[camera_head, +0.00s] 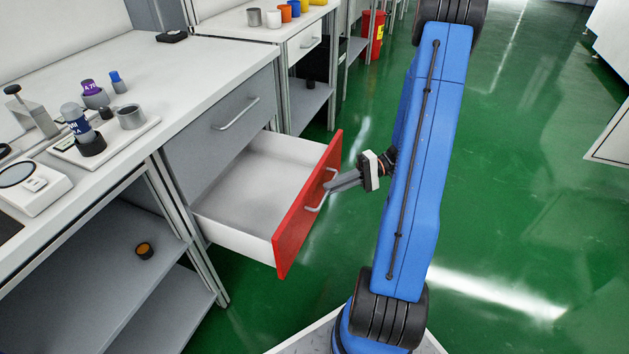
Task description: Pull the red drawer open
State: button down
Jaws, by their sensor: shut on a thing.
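The red drawer (293,239) stands pulled well out from the bench, below a grey drawer. Its white inside shows and looks empty. A pale bar handle (311,208) is on its red front. My gripper (330,186) reaches in from the right and is shut on this handle. The exact grip of the fingertips is small and partly hidden at the handle.
The grey drawer (222,138) above is shut. The white worktop (200,72) holds several small tools and containers. An open shelf with a small orange-brown item (145,251) is at lower left. Green floor (530,200) lies clear on the right. A red bin (374,35) stands at the back.

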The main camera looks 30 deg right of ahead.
jog(key=shift+s+d, duration=0.6)
jog(key=shift+s, duration=0.15)
jog(key=shift+s+d, duration=0.55)
jog(key=shift+s, duration=0.2)
jog(key=c, duration=1.8)
grip_release()
jog(key=shift+c, duration=0.2)
jog(key=s+d+r, duration=0.2)
jog(key=d, duration=1.5)
jog(key=shift+s+r, duration=0.2)
jog(key=shift+s, duration=0.05)
